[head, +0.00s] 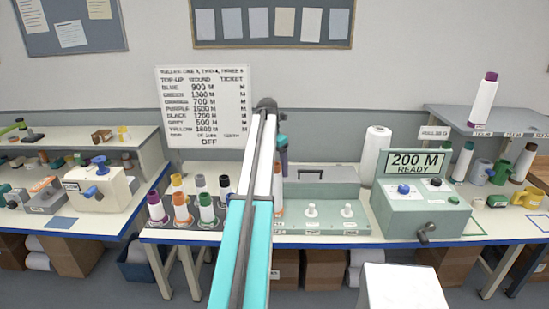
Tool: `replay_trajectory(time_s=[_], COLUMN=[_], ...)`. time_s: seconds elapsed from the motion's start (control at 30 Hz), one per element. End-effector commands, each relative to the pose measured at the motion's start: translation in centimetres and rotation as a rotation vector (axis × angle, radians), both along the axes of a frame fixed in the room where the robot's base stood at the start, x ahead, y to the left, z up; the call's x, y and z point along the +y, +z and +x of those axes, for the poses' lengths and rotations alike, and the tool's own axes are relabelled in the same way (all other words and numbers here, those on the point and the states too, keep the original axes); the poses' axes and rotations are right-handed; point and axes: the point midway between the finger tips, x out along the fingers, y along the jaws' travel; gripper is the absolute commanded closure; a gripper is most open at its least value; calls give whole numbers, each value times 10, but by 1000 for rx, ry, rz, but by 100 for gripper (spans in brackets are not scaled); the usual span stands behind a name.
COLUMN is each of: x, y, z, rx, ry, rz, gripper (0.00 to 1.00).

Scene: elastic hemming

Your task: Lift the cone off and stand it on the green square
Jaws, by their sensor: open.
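The winder (422,208) stands right of centre, with a display reading "200 M READY" and a crank at its front; I see no cone on it. A green-outlined square (474,229) lies on the table to its right. Several thread cones stand in rows left of my arm, among them one with a purple top (156,208), one with an orange top (182,212) and one with a green top (207,211). I cannot tell which cone is meant. My gripper (284,170) hangs small and dark beyond the arm's end, open, above the grey box's left end; no cone shows in it.
A grey box (322,181) and a panel with two white knobs (335,226) are at mid table. A white roll (375,152) stands behind the winder. A purple-topped cone (483,102) stands on the right shelf (500,124). Mugs and more cones crowd below it.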

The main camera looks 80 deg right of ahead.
Motion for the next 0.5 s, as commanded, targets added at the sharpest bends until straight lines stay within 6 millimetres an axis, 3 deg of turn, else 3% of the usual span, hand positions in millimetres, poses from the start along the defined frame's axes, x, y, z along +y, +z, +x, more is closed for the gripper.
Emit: replay_trajectory(time_s=[0.4, 0.5], x=[-1, -1], y=[-6, -6], z=[-1, -1], rx=[0, 0], ry=[0, 0], rz=[0, 0], gripper=[25, 39])
